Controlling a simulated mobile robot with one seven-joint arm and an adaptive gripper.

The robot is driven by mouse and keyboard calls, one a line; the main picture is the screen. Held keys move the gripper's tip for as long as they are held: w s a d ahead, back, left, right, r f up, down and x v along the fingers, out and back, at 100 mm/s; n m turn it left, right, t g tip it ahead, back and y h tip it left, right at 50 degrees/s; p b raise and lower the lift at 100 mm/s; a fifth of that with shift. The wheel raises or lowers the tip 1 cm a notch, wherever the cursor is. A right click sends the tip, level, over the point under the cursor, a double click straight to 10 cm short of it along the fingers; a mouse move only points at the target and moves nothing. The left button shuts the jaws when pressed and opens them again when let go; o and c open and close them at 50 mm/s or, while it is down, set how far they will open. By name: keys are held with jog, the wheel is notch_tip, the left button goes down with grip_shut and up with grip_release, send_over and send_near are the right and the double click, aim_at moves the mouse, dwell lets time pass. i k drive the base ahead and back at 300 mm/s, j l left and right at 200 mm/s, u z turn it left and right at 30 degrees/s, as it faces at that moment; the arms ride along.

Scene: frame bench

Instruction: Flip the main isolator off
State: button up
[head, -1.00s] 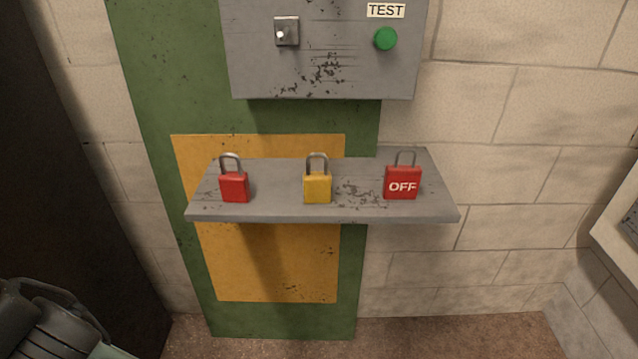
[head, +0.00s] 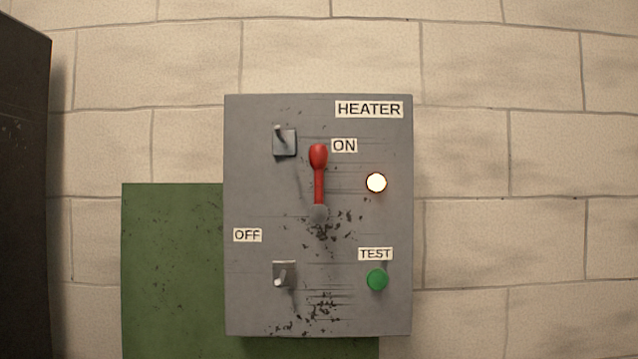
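The main isolator is a red lever (head: 318,172) on a grey panel (head: 250,190) labelled HEATER. It points straight up from its pivot, its knob beside the ON label (head: 344,145). The OFF label (head: 247,235) is at the lower left of the panel. A round lamp (head: 376,183) to the right of the lever is lit white. A green button (head: 377,280) sits under the TEST label (head: 375,254). My gripper is not in view.
Two small metal brackets, one upper (head: 285,141) and one lower (head: 284,274), stick out from the panel's left half. A green board (head: 170,260) is behind the panel at the lower left. A dark upright object (head: 22,180) stands at the far left. The block wall is bare to the right.

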aim_at(318, 154)
jog(key=i+l, duration=0.1)
jog(key=l, duration=0.55)
jog(key=i+l, duration=0.1)
jog(key=l, duration=1.25)
jog(key=i+j, duration=0.1)
jog(key=j, duration=0.25)
jog(key=i+j, duration=0.1)
jog(key=j, duration=0.25)
